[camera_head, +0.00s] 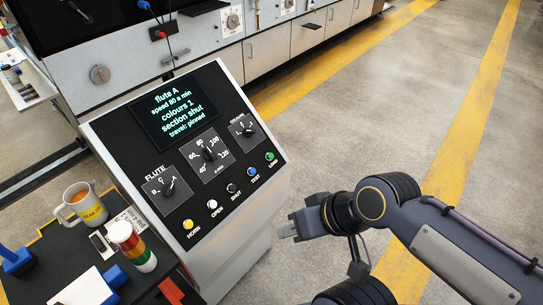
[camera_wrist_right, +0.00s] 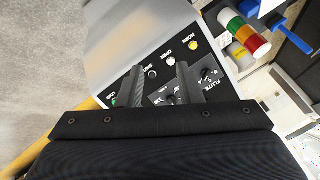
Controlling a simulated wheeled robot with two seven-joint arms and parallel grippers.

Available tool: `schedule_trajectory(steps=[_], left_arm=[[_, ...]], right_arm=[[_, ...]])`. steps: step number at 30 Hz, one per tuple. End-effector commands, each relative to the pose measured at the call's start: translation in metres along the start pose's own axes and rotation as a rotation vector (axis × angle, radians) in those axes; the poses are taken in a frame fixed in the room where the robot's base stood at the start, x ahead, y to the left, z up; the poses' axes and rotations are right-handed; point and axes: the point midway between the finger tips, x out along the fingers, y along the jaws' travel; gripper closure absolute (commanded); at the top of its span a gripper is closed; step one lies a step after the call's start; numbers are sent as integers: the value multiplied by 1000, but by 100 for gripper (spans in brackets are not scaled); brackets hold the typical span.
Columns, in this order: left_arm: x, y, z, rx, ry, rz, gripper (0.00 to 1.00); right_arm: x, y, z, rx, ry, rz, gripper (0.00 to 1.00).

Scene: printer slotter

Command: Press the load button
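The load button (camera_head: 270,156) is a small green knob at the right end of the button row on the sloped control panel (camera_head: 218,225). Its label reads LOAD. The blue TEST button (camera_head: 254,172) sits beside it. My right gripper (camera_head: 284,230) is in front of the panel's right side, apart from the load button and lower in the head view. In the right wrist view its two fingers (camera_wrist_right: 159,78) stand apart with nothing held between them. My left gripper is not in view.
The screen (camera_head: 177,108) reads flute A, colours 1, section shut. Three dials and the yellow HORN button (camera_head: 188,224) share the panel. A mug (camera_head: 82,203) and a signal tower (camera_head: 132,246) stand on the left. The floor to the right is clear.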

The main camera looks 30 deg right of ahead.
Motion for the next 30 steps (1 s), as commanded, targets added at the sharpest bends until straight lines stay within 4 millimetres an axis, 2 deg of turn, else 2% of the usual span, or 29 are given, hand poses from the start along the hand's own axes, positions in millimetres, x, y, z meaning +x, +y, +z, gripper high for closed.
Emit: schedule_trajectory(steps=[1, 7, 30], left_arm=[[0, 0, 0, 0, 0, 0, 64], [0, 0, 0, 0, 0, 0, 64], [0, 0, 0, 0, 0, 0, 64]], right_arm=[[0, 0, 0, 0, 0, 0, 74], [0, 0, 0, 0, 0, 0, 100], [0, 0, 0, 0, 0, 0, 100]])
